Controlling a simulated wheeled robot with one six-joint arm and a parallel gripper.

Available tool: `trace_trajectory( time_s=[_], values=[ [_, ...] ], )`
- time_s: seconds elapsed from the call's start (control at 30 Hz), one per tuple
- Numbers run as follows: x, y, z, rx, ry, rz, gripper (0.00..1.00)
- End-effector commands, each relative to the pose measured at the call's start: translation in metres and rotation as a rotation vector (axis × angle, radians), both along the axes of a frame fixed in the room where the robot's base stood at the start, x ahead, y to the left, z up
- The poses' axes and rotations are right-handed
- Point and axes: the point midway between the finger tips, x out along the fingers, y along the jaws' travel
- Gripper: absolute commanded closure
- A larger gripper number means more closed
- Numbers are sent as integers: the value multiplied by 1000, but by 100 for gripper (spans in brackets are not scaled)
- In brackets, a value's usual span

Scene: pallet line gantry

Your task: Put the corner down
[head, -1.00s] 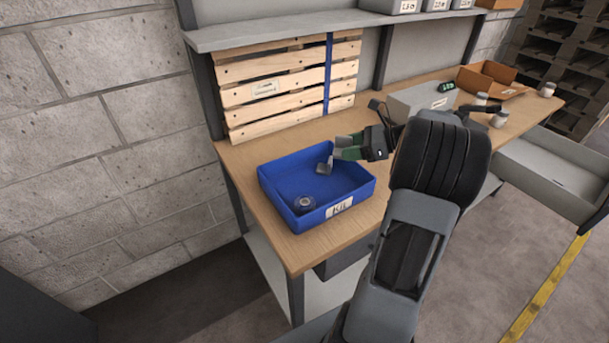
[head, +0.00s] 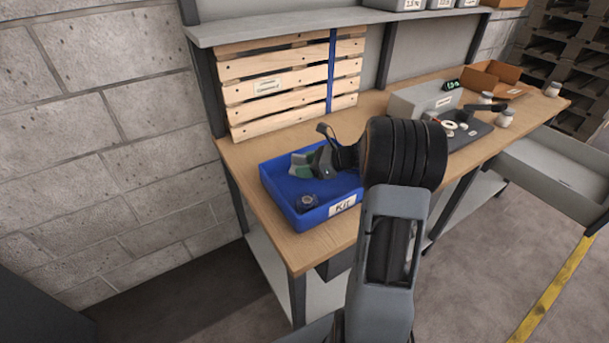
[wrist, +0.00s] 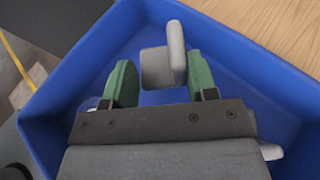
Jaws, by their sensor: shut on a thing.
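The corner (wrist: 152,68) is a small grey angled piece. In the wrist view it sits between the green fingers of my gripper (wrist: 160,78), which is shut on it. The blue kit tray (wrist: 245,48) lies under and around it. In the head view my gripper (head: 302,167) is over the inside of the blue tray (head: 282,207), at or below rim height. The corner is hard to make out there among the fingers. I cannot tell whether it touches the tray floor.
A dark tape roll (head: 307,202) lies in the tray's near left part. A slatted wooden panel (head: 290,85) stands behind the tray. A grey box (head: 425,98), jars (head: 505,118) and an orange bin (head: 493,80) stand farther right on the wooden bench (head: 240,160).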

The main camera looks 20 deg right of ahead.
Motion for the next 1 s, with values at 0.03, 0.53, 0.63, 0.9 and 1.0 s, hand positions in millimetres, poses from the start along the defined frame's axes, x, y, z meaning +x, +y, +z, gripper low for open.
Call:
trace_trajectory(
  time_s=[0.03, 0.53, 0.63, 0.9, 1.0],
  values=[
    [1, 3, -5, 2, 2, 2, 70],
    [2, 5, -37, 0, 1, 0, 70],
    [2, 5, -39, 0, 1, 0, 70],
    [2, 5, -39, 0, 1, 0, 27],
    [2, 5, -39, 0, 1, 0, 22]
  ],
)
